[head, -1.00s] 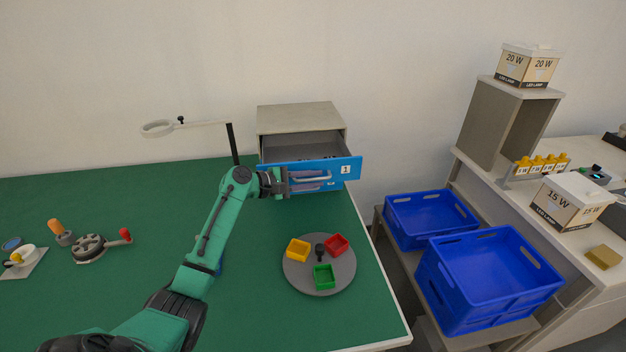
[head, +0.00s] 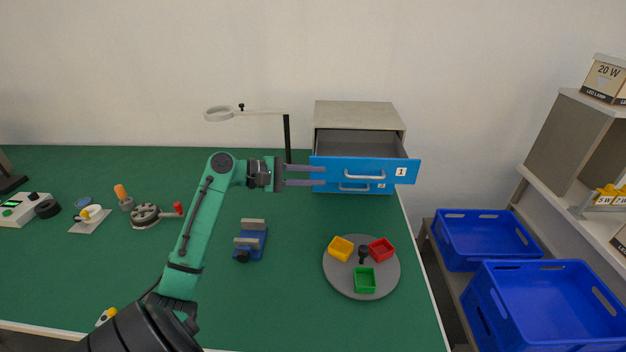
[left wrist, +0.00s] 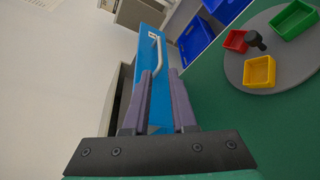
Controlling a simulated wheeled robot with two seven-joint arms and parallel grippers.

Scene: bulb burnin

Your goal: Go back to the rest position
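My left gripper (head: 325,176) is open and empty, with a gap between its two fingers. It is at the left edge of the blue drawer front (head: 402,172), clear of the handles. In the left wrist view the fingers (left wrist: 156,85) point toward the blue front (left wrist: 158,68), which shows between and beyond them. The upper drawer, labelled 1, stands pulled out of the grey cabinet (head: 360,114). My right gripper is not in view.
A round grey tray (head: 341,278) with yellow, red and green bins sits at the right of the green table. A blue vise (head: 252,243) and a magnifier (head: 219,114) are near my left arm. Blue crates (head: 486,240) stand right of the table.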

